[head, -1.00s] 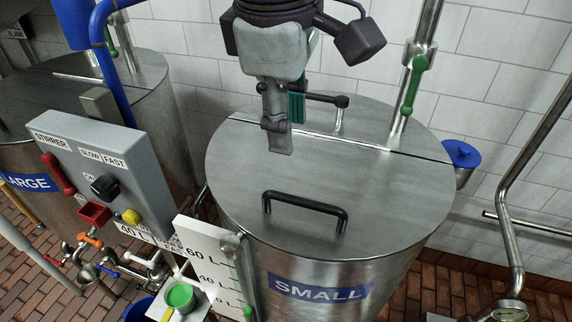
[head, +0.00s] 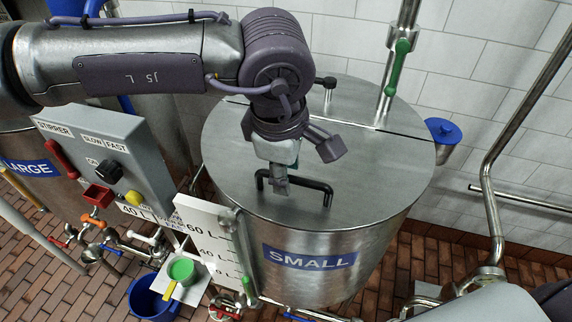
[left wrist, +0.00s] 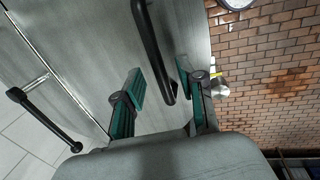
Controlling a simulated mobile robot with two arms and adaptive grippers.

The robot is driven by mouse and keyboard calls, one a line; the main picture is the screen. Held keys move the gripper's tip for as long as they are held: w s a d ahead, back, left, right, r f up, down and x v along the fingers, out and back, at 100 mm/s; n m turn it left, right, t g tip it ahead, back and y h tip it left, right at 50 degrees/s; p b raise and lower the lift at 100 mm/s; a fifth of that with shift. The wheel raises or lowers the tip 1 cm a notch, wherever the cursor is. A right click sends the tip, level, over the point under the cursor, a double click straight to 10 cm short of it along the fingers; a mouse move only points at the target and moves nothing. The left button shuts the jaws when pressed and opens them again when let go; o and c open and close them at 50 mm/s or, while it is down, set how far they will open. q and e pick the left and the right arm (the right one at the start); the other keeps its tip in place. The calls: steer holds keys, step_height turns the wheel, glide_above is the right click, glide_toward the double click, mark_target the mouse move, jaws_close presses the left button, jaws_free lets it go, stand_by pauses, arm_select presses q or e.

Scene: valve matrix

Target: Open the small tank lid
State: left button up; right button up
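The small tank (head: 345,275) carries a blue SMALL label. Its round steel lid (head: 385,175) lies flat and shut. A black bar handle (head: 318,186) sits near the lid's front edge. My left gripper (head: 281,188) points down at the handle and partly hides it in the head view. In the left wrist view the left gripper (left wrist: 160,80) has its two teal-padded fingers apart, and one end of the handle (left wrist: 153,45) lies between them. I cannot tell whether the pads touch the bar. My right gripper is not in view.
A stirrer control box (head: 105,160) and a white level gauge board (head: 205,225) stand left of the small tank. A black-knobbed rod (head: 327,83) and a green-handled pipe (head: 398,65) rise at the back. A bent pipe (head: 490,170) stands to the right.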

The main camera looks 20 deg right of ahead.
arm_select(q)
steer(key=shift+c, duration=0.5)
jaws_close()
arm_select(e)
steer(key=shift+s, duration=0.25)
arm_select(q)
steer(key=shift+r, duration=0.15)
